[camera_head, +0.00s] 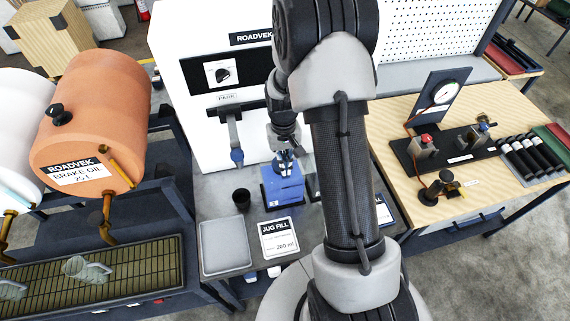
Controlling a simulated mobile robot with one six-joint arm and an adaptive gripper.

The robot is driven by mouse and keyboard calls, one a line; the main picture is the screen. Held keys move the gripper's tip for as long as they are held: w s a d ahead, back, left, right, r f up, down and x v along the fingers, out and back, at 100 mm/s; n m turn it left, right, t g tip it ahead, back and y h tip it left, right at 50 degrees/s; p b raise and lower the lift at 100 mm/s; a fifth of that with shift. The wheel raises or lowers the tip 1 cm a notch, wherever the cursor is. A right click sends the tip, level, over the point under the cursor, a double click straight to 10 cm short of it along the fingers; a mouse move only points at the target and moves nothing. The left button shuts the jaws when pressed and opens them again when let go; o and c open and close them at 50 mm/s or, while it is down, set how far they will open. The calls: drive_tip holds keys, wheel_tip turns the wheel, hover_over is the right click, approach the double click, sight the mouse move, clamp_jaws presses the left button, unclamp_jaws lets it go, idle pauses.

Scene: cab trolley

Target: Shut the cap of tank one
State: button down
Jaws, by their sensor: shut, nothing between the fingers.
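An orange tank (98,125) labelled "BRAKE OIL" lies on its side on a dark stand at the left, with a black knob (60,114) on its near left side. A white tank (18,120) beside it is cut by the left picture edge. I cannot tell which is tank one, and no number shows. My gripper (286,164) points down just above a blue block-like thing (283,187) on the grey worktop, well right of the tanks. It is shut and empty. Whether it touches the blue thing is unclear.
A white cabinet (190,60) stands behind the worktop. A black cup (241,200), a grey tray (226,247) and a "JUG FILL" card (278,237) are near the gripper. A wooden bench (420,200) is right. My arm hides the middle.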

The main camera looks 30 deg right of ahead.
wheel_tip(320, 180, up, 13)
drive_tip(key=s+a+r+t+b, duration=0.1)
drive_tip(key=s+a+r+b, duration=0.1)
drive_tip(key=s+a+b, duration=0.25)
drive_tip(key=s+a+f+n+t+b, duration=0.1)
drive_tip(key=s+a+f+t+b, duration=0.1)
drive_tip(key=s+a+b, duration=0.2)
drive_tip(key=s+a+f+n+t+b, duration=0.2)
drive_tip(key=s+a+f+b, duration=0.1)
drive_tip(key=s+b, duration=0.7)
drive_tip(key=s+a, duration=0.1)
drive_tip(key=s, duration=0.1)
drive_tip(key=shift+s+f, duration=0.25)
drive_tip(key=shift+s, duration=0.1)
drive_tip(key=c, duration=2.4)
unclamp_jaws()
